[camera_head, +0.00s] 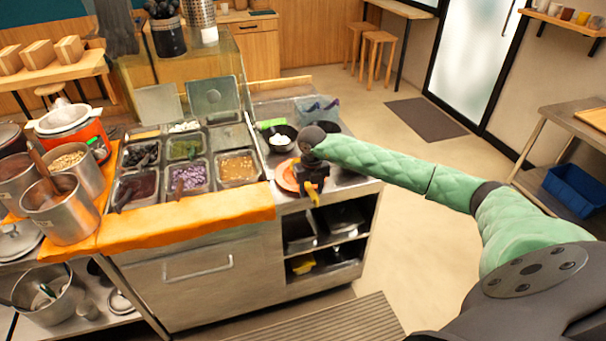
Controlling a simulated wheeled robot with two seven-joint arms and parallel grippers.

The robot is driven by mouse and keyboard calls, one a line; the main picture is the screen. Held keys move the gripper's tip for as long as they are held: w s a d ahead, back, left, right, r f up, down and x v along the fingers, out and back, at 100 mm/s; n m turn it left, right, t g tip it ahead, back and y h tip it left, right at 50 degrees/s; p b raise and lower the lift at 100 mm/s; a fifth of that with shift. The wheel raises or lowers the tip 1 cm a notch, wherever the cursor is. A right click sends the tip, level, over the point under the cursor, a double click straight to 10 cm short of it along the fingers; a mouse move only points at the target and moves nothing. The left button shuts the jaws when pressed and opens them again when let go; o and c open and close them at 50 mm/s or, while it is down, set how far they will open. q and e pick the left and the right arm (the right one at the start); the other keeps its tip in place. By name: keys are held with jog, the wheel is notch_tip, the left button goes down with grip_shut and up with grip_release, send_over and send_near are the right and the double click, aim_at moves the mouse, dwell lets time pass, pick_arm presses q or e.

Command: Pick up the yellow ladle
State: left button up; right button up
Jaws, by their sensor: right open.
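My right gripper (314,188) hangs from the green-sleeved arm, pointing down over the right end of the counter. It is open. A small yellow piece (313,199), which looks like part of the yellow ladle, shows at its fingertips, near the counter's front edge. I cannot tell whether the fingers touch it. The rest of the ladle is not clear, as the gripper covers that spot. An orange plate (286,176) lies just left of the gripper, partly hidden by it. My left gripper is not in view.
A black bowl with white contents (280,139) stands behind the plate. Topping trays (238,168) fill the counter to the left, with an orange cloth (190,219) along the front. Metal pots (62,210) stand at far left. Open shelves (318,248) sit below the gripper.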

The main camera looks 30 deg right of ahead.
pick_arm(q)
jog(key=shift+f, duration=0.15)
pick_arm(e)
jog(key=shift+f, duration=0.2)
jog(key=shift+c, duration=0.2)
grip_shut()
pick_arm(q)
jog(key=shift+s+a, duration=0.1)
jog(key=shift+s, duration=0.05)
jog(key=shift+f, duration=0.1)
pick_arm(e)
jog(key=shift+r, duration=0.1)
